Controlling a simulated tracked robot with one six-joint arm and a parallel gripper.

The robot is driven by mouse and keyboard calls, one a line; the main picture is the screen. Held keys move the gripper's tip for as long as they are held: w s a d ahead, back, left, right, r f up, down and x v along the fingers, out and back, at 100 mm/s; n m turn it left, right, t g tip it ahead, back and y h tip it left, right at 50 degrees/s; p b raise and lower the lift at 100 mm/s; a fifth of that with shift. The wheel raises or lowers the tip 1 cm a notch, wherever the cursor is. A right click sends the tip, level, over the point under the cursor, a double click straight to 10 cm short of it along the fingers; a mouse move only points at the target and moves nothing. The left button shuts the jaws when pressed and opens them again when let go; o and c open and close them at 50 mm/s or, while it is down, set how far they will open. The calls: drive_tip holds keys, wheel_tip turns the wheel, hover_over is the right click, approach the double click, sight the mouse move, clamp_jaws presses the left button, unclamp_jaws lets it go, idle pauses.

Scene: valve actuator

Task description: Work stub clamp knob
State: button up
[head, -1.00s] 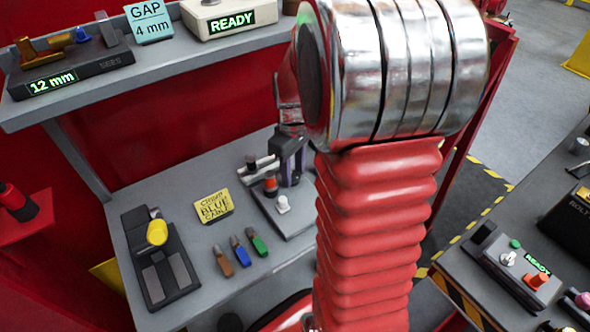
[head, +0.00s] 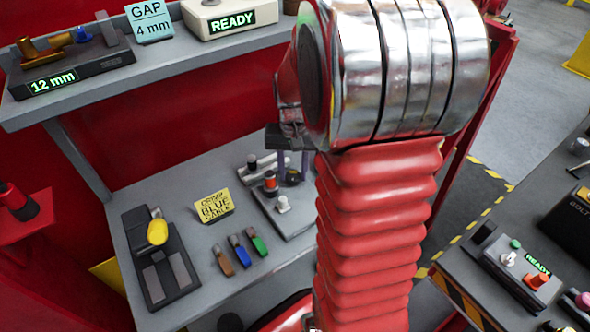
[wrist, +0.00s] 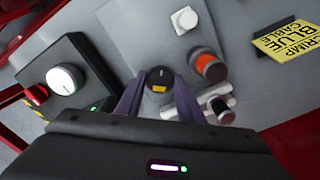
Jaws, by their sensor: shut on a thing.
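My gripper (wrist: 158,92) is shut on a dark round knob (wrist: 160,76) with a yellow mark on its lower face in the wrist view. The two purple fingers stand on either side of the knob. In the head view my gripper (head: 292,172) stands over the right part of the grey fixture plate (head: 298,217), partly hidden by my arm. Beside it are a black-topped orange-red knob (wrist: 210,66) and a white knob (wrist: 184,19). A pale bar with black ends (wrist: 208,100) lies close to the right finger.
A yellow "CRIMP BLUE CABLE" sign (head: 213,206) and several coloured pieces (head: 241,252) lie to the left on the bench. A black fixture with a yellow knob (head: 157,232) stands farther left. A dark box with a white dial (wrist: 65,79) is at left in the wrist view.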

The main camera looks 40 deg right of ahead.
sight(293, 175)
drive_tip(key=m, duration=0.4)
drive_tip(key=shift+m, duration=0.4)
drive_tip(key=m, duration=0.4)
drive_tip(key=o, duration=1.1)
drive_tip(key=shift+c, duration=0.2)
drive_tip(key=shift+r, duration=0.15)
wheel_tip(293, 175, up, 13)
drive_tip(key=shift+r, duration=0.2)
